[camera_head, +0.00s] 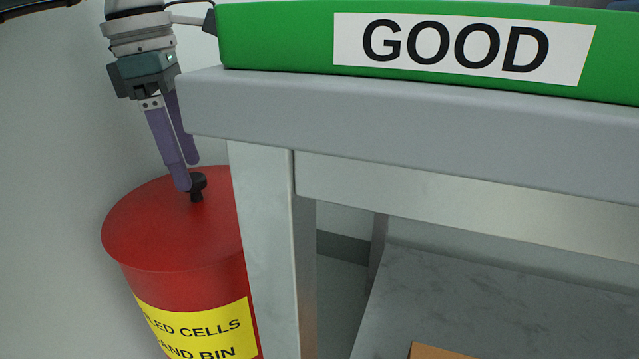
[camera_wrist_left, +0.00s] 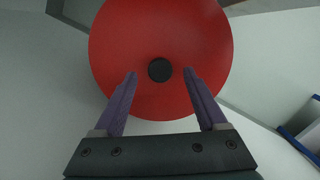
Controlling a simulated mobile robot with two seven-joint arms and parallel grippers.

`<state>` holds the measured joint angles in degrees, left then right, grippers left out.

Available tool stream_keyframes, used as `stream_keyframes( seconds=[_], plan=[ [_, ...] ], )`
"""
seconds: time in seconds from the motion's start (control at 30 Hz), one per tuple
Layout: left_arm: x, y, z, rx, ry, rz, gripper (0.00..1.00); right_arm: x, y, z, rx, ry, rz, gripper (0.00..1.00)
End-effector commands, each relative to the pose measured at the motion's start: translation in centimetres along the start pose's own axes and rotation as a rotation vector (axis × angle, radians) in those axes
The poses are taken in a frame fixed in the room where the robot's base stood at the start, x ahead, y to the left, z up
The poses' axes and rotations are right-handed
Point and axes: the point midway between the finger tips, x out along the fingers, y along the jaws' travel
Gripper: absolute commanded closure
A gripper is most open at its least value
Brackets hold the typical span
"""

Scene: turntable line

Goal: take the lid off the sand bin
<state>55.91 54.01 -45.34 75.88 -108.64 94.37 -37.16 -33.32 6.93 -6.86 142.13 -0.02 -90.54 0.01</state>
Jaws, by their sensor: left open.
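The red sand bin (camera_head: 190,300) stands on the floor at the left, with a yellow label reading in part "AND BIN". Its round red lid (camera_head: 150,225) is on top, with a black knob (camera_head: 198,185) at the middle. My left gripper (camera_head: 188,176) points down at the knob, fingers apart. In the left wrist view the open fingers (camera_wrist_left: 160,73) lie to either side of the knob (camera_wrist_left: 160,70), with gaps on both sides; whether the tips reach down to its height I cannot tell. The table leg hides the right part of the bin. My right gripper is not in view.
A grey table (camera_head: 420,125) stands right beside the bin, its corner close to my left gripper. A green box marked "GOOD" (camera_head: 290,40) sits on it. A lower shelf (camera_head: 480,300) holds a partly seen orange-brown thing (camera_head: 435,351). Left of the bin is clear.

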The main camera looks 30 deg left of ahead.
Motion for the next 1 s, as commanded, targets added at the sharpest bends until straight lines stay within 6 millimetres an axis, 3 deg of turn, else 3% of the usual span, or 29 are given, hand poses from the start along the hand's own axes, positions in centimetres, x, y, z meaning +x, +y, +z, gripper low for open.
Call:
stream_keyframes(
  seconds=[0.03,0.13,0.4,1.0],
  plan=[
    [1.6,-0.1,0.0,0.001,0.000,-0.003,0.26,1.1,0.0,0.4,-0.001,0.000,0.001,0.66],
    [3.0,-0.1,0.1,0.000,0.000,-0.001,0.26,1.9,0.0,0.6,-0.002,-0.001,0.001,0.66],
    [3.4,-0.1,0.1,0.000,0.000,0.000,0.26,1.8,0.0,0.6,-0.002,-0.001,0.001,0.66],
    [3.4,-0.1,0.1,0.001,0.000,0.000,0.92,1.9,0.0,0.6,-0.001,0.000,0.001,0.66]
  ],
)
